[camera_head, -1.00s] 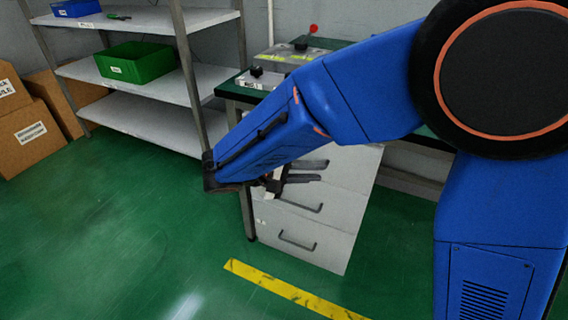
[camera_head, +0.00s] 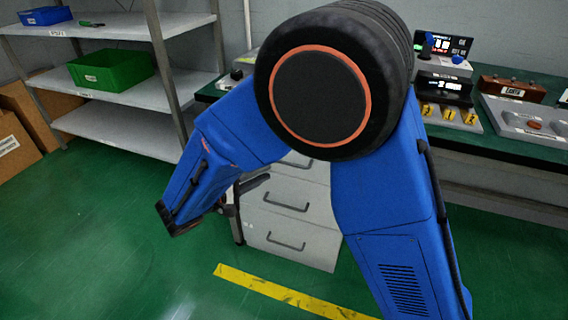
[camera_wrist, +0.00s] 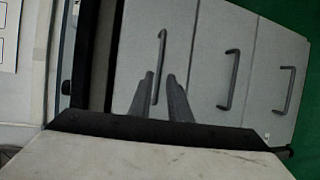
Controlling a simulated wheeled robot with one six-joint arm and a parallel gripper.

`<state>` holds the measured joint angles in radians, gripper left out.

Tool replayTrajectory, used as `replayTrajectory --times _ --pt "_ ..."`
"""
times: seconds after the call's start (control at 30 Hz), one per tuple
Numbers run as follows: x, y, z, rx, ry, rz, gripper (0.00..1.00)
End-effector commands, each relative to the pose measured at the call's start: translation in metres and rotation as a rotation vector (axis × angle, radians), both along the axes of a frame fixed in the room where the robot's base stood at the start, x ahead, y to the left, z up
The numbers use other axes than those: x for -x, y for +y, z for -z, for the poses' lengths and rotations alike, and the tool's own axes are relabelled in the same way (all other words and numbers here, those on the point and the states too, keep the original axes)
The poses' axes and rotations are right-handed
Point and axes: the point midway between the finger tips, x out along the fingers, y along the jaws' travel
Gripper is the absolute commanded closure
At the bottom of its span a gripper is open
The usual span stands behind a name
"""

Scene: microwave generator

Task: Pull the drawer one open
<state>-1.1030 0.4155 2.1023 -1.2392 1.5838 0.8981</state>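A light grey cabinet with three drawers stands under the table. In the head view its top drawer (camera_head: 312,170) is partly hidden by my arm; the middle drawer (camera_head: 287,190) and bottom drawer (camera_head: 290,236) show. The wrist view has the cabinet turned sideways, with the nearest drawer front (camera_wrist: 186,40) and its dark bar handle (camera_wrist: 159,62) ahead. My gripper (camera_wrist: 161,76) is open, its two fingers appearing on either side of that handle's lower end. I cannot tell contact or depth. The visible drawer fronts look flush.
A green-topped table (camera_head: 500,150) holds control boxes (camera_head: 445,85). A metal shelf (camera_head: 125,125) with a green bin (camera_head: 110,70) stands at the left, beside cardboard boxes (camera_head: 14,150). Green floor with a yellow stripe (camera_head: 280,290) is clear in front.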

Motion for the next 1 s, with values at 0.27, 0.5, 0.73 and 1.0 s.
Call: replayTrajectory --times 0.27,0.5,0.73,1.0 --pt "-0.036 -0.035 0.009 -0.001 0.000 0.003 0.83" --pt "-0.061 -0.057 0.015 -0.001 0.000 0.002 0.83" --pt "-0.071 -0.067 0.018 0.000 0.001 0.001 0.83" --pt "-0.072 -0.067 0.018 -0.001 0.001 0.000 0.83"
